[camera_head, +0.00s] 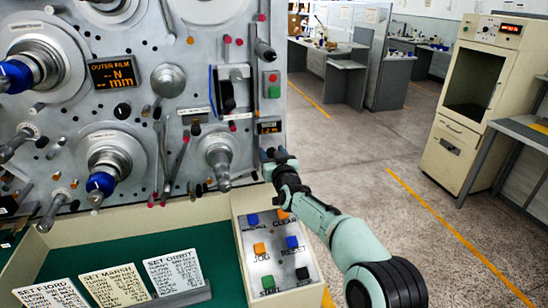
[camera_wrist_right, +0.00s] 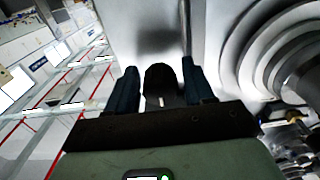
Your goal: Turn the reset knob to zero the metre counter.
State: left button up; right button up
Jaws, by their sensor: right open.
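My right gripper (camera_head: 272,160) reaches in from the lower right to the right edge of the grey machine panel, just below a small counter with an orange display (camera_head: 269,127). In the right wrist view the two dark fingers of the gripper (camera_wrist_right: 160,85) stand apart. A dark round knob (camera_wrist_right: 160,76) shows between them, close to the pale panel face. I cannot tell whether either finger touches it. In the head view the knob is hidden behind the gripper. The counter's digits are too small to read. My left gripper is not in view.
A button box (camera_head: 277,252) with blue, orange, green and black buttons lies below my right arm. Levers and a spindle (camera_head: 219,158) stick out of the panel to the left. Three cards stand on the green tray (camera_head: 98,232). Open floor lies to the right.

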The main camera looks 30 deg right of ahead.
jog(key=c, duration=0.8)
jog(key=shift+f+m+b, duration=0.1)
jog(key=shift+m+b, duration=0.25)
jog(key=shift+m, duration=0.25)
jog(key=m+b, duration=0.2)
jog(key=m, duration=0.3)
jog(key=m+b, duration=0.1)
jog(key=m, duration=0.2)
jog(key=m+b, duration=0.1)
jog(key=m, duration=0.3)
jog(key=m+b, duration=0.1)
jog(key=m, duration=0.3)
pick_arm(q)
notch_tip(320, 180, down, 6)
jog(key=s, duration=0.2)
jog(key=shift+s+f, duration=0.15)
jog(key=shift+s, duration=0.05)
